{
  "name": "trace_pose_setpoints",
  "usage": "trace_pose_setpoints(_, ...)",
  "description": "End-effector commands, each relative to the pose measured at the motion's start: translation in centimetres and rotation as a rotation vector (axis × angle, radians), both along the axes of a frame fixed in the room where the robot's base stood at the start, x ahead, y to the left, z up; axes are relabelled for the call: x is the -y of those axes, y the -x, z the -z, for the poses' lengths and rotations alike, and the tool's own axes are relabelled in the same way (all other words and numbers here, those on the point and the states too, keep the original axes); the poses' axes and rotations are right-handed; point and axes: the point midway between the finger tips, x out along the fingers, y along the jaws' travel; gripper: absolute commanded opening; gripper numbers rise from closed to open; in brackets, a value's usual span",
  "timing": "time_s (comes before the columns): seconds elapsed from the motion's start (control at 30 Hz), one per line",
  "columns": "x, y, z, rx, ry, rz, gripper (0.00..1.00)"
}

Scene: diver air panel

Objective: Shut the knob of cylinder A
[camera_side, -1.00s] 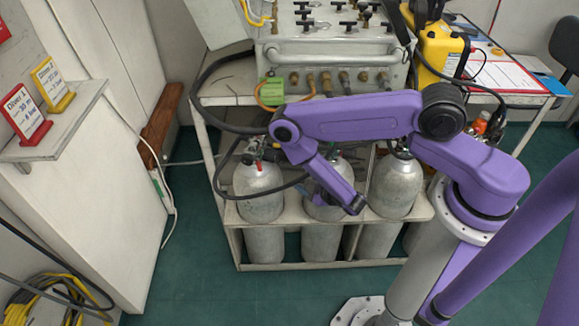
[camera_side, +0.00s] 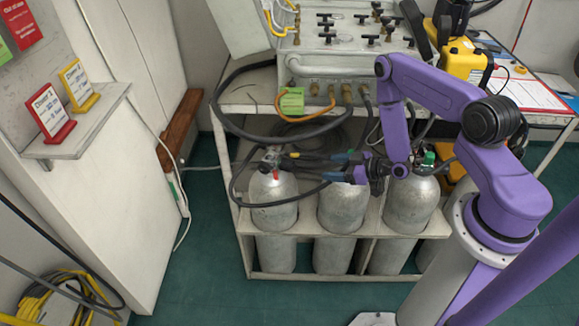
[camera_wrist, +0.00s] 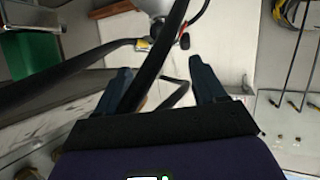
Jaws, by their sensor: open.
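In the wrist view, a small dark knob with red (camera_wrist: 184,41) shows beyond the open fingers (camera_wrist: 160,80), beside a grey cylinder (camera_wrist: 155,6). The right cylinder has a green knob (camera_side: 428,158).
A dark hose (camera_side: 226,118) loops down around the left cylinder's valve, close to my gripper. The control panel (camera_side: 350,72) with its row of fittings stands above and behind the cylinders. A green tag (camera_side: 291,101) hangs there.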

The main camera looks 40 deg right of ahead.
Motion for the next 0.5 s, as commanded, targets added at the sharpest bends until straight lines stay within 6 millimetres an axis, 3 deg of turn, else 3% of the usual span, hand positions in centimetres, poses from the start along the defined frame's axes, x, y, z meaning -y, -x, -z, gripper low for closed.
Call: trace_pose_setpoints(0.5, -3.0, -7.7, 3.3, 0.003, 0.002, -0.004, 0.70)
